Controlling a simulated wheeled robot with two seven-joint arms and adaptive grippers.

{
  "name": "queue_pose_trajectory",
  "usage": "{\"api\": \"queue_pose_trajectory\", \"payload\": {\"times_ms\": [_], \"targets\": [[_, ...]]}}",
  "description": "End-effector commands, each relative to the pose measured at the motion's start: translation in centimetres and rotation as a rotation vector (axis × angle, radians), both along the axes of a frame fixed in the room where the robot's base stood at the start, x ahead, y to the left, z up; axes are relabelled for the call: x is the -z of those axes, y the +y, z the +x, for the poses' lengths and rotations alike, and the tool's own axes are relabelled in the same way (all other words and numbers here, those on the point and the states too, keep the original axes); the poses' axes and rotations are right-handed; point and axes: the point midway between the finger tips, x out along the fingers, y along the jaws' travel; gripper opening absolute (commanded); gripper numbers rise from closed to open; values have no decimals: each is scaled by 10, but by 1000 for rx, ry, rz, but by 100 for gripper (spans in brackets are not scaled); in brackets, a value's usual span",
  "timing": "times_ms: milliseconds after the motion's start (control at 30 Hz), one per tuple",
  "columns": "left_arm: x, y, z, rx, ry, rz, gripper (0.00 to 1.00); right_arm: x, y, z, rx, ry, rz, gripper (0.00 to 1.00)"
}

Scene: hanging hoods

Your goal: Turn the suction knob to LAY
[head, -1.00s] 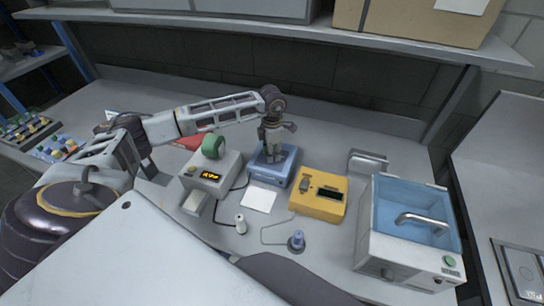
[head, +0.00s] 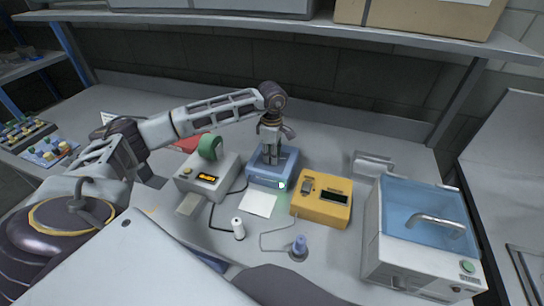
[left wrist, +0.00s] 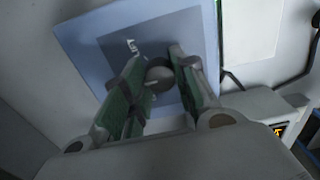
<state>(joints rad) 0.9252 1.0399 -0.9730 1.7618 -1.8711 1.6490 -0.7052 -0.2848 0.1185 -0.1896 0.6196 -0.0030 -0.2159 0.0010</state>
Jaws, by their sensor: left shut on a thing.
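The blue box (head: 284,169) with the suction knob stands at the middle of the bench, between a grey-white unit and a yellow unit. My left gripper (head: 269,158) points down onto its top. In the left wrist view the round grey knob (left wrist: 158,76) sits between the two fingers of my left gripper (left wrist: 170,62), on the blue panel (left wrist: 88,42). The gripper is shut on the knob. White lettering (left wrist: 130,47) shows beside the knob, but I cannot read it surely. The fingers hide part of the panel. A small pale-green light (head: 282,185) glows at the box's front. My right gripper is out of view.
The grey-white unit (head: 222,168) with an orange display and green roll stands left. The yellow unit (head: 317,208) is close on the right. A white card (head: 258,204), a white bottle (head: 238,229) and a blue-topped item (head: 299,247) lie in front. A blue-lidded machine (head: 415,245) stands right.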

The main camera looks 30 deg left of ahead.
Motion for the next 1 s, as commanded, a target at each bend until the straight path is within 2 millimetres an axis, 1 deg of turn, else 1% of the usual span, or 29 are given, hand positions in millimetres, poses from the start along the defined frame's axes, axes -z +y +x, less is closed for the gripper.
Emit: {"api": "queue_pose_trajectory", "payload": {"times_ms": [200,467,500,633,667,867,1000], "targets": [[-1,1,1,16,-2,0,4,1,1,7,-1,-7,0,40],[-1,1,1,15,-3,1,4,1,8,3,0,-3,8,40],[-1,1,1,15,-3,1,32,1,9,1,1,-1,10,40],[-1,0,1,15,-2,0,48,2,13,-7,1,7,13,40],[-1,0,1,15,-2,0,51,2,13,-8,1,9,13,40],[-1,0,0,15,-1,0,51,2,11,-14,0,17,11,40],[-1,0,0,15,-1,0,51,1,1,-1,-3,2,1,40]]}}
